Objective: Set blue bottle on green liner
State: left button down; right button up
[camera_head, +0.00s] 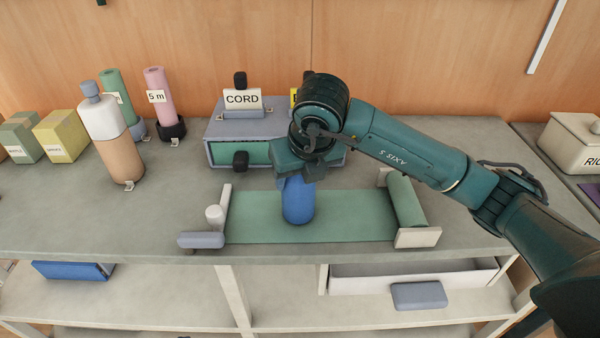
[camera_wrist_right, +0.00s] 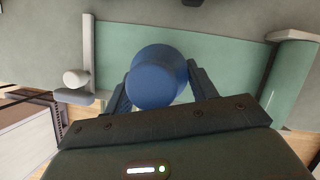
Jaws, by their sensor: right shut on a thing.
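The blue bottle (camera_head: 298,203) is upright over the middle of the green liner (camera_head: 352,215) in the head view. My right gripper (camera_head: 295,178) is shut on its upper part from above. In the right wrist view the blue bottle (camera_wrist_right: 157,78) sits between the two fingers of my right gripper (camera_wrist_right: 160,88), with the green liner (camera_wrist_right: 222,62) below it. The bottle's base appears to be on or just above the liner; I cannot tell which. My left gripper is not in view.
A grey crate (camera_head: 212,132) with a CORD label stands behind the liner. The liner's roll (camera_head: 405,200) is at its right end, a white post (camera_head: 215,215) at its left. A white-and-tan bottle (camera_head: 120,150) stands back left. The counter left of the liner is clear.

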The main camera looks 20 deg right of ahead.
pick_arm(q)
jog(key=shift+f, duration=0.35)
pick_arm(e)
jog(key=shift+f, duration=0.3)
jog(key=o, duration=1.2)
jog(key=shift+o, duration=0.2)
jog(key=shift+v, duration=0.8)
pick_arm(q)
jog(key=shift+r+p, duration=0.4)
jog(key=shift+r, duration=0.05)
pick_arm(e)
jog(key=v, duration=1.1)
jog(key=shift+r, duration=0.3)
jog(key=shift+s, duration=0.1)
